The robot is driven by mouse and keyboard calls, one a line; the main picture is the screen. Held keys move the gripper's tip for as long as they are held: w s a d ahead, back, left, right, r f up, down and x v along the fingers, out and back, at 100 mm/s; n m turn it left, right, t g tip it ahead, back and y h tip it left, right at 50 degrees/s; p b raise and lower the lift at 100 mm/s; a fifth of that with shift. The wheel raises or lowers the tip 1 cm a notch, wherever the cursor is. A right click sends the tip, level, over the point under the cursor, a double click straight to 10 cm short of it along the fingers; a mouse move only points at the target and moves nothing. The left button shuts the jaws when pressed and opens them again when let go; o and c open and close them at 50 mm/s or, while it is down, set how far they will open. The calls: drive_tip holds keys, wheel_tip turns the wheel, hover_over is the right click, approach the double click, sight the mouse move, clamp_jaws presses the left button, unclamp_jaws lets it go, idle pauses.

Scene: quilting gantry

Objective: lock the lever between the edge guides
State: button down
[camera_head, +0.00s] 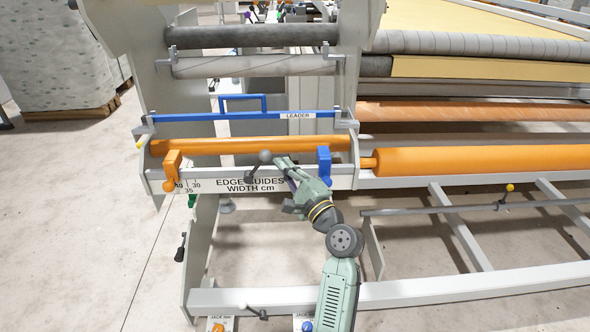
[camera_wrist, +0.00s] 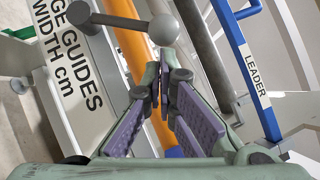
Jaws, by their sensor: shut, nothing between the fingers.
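The lever is a grey ball (camera_head: 265,156) on a short arm above the white rail, between the orange edge guide (camera_head: 172,166) and the blue edge guide (camera_head: 323,165). In the wrist view the lever shows as a light grey ball (camera_wrist: 163,29) joined by a rod to a dark cylindrical hub (camera_wrist: 80,14). My gripper (camera_head: 282,162) is just right of the ball in the head view. In the wrist view my gripper (camera_wrist: 162,78) is shut and empty, its tips just below the ball; I cannot tell whether they touch it.
An orange roller (camera_head: 235,145) runs behind the rail, with the blue LEADER bar (camera_head: 240,117) above it. The rail carries the EDGE GUIDES WIDTH cm label (camera_head: 245,184). Another dark-handled lever (camera_head: 181,248) is at the left upright. Open floor (camera_head: 80,220) lies at left.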

drive_tip(key=shift+a+r, duration=0.1)
idle(0.3)
drive_tip(key=shift+a+r+n+p, duration=0.15)
drive_tip(key=shift+r+n+p, duration=0.2)
drive_tip(key=shift+p, duration=0.2)
